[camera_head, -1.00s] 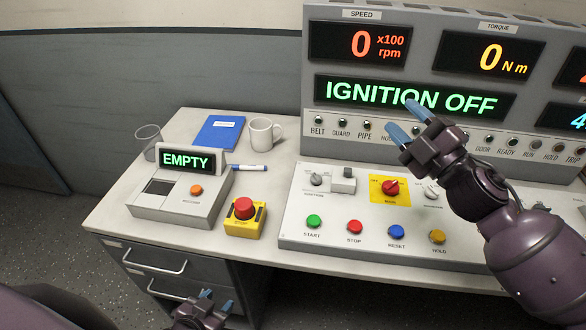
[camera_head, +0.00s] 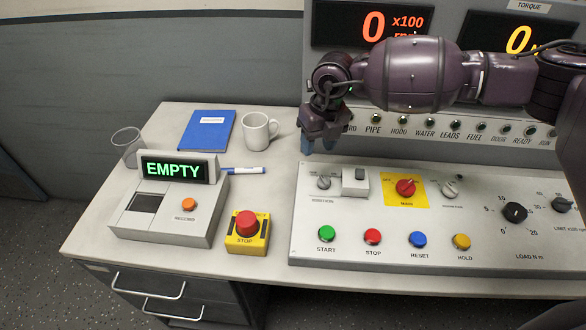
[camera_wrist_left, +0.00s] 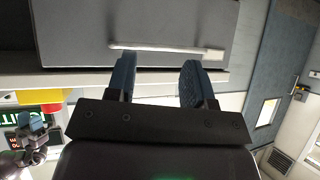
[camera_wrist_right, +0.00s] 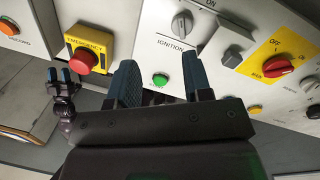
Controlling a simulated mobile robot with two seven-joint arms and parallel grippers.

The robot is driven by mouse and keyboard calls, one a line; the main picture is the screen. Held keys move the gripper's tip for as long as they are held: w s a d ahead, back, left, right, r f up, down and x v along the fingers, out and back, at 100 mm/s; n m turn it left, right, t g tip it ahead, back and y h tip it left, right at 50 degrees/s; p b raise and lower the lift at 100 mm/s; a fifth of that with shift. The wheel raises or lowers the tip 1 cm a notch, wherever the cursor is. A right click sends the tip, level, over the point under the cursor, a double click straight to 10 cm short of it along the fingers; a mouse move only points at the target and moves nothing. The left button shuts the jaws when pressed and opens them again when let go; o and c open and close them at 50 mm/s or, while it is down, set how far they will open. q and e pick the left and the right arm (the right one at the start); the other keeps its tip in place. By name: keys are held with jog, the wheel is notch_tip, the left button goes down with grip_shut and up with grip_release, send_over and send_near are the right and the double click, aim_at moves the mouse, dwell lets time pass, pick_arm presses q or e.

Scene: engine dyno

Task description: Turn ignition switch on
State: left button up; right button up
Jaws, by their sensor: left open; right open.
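The ignition switch (camera_head: 323,183) is a small grey knob at the left end of the sloped control panel (camera_head: 480,240). In the right wrist view the switch (camera_wrist_right: 181,22) sits above the "IGNITION" label, ahead of the fingers. My right gripper (camera_head: 320,146) hangs open just above and behind the switch, pointing down and apart from it; its fingers (camera_wrist_right: 160,75) are empty. My left gripper (camera_wrist_left: 157,75) is open and empty, in front of a grey drawer front. The ignition display is hidden behind my right arm.
A grey block (camera_head: 355,182) stands right beside the switch, with the red main switch (camera_head: 405,187) further right. Green START (camera_head: 327,233) and other buttons line the panel front. An emergency stop (camera_head: 247,229), mug (camera_head: 258,131) and recorder box (camera_head: 170,205) stand left.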

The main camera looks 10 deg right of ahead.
aim_at(324, 179)
jog(key=shift+m+h, duration=0.7)
jog(key=f, duration=0.3)
jog(key=d+f, duration=0.1)
jog(key=f, duration=0.2)
jog(key=s+d+f+b, duration=0.1)
jog(key=f, duration=0.2)
jog(key=shift+f, duration=0.3)
pick_arm(q)
jog(key=shift+w+d+f, duration=0.2)
jog(key=shift+f, duration=0.05)
pick_arm(e)
jog(key=shift+f, duration=0.6)
